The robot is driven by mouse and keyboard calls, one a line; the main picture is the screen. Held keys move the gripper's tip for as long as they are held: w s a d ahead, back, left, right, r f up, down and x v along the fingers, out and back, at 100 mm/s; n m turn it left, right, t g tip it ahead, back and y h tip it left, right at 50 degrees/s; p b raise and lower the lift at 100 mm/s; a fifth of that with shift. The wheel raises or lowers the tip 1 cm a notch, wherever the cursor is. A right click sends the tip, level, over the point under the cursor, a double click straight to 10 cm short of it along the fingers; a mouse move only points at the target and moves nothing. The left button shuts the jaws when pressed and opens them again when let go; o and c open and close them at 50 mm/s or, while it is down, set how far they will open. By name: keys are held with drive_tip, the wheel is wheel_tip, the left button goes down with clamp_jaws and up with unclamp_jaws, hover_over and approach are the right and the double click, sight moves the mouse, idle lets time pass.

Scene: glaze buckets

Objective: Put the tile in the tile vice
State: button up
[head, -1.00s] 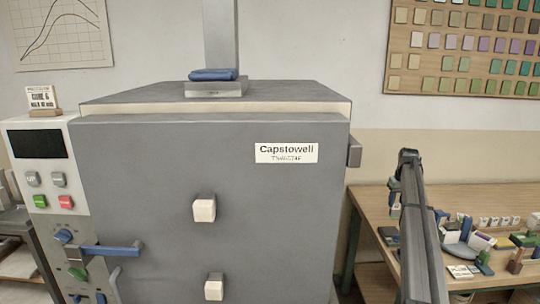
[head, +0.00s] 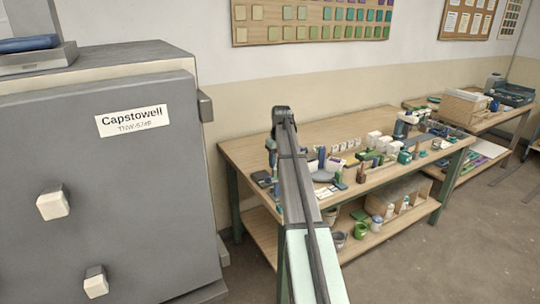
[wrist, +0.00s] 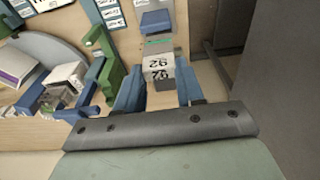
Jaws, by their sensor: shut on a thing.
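In the wrist view, my gripper (wrist: 160,88) has its two blue fingers on either side of a small pale tile (wrist: 158,67) marked "92", and is shut on it. The tile is over or near the wooden bench top; its height above the wood is hard to tell. In the head view my gripper, at the far end of my arm, is small and mostly hidden, and the tile cannot be made out. I cannot tell for sure which bench object is the tile vice.
A green upright piece (wrist: 104,66) stands left of my fingers in the wrist view. The crowded wooden bench (head: 240,152) has small tools and pots, with bare wood at its back left. A large grey kiln (head: 120,190) stands to the left.

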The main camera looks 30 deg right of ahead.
drive_tip(key=shift+f, duration=4.15)
drive_tip(key=shift+f, duration=0.25)
drive_tip(key=o, duration=1.2)
drive_tip(key=shift+r, duration=3.5)
drive_tip(key=shift+f, duration=0.1)
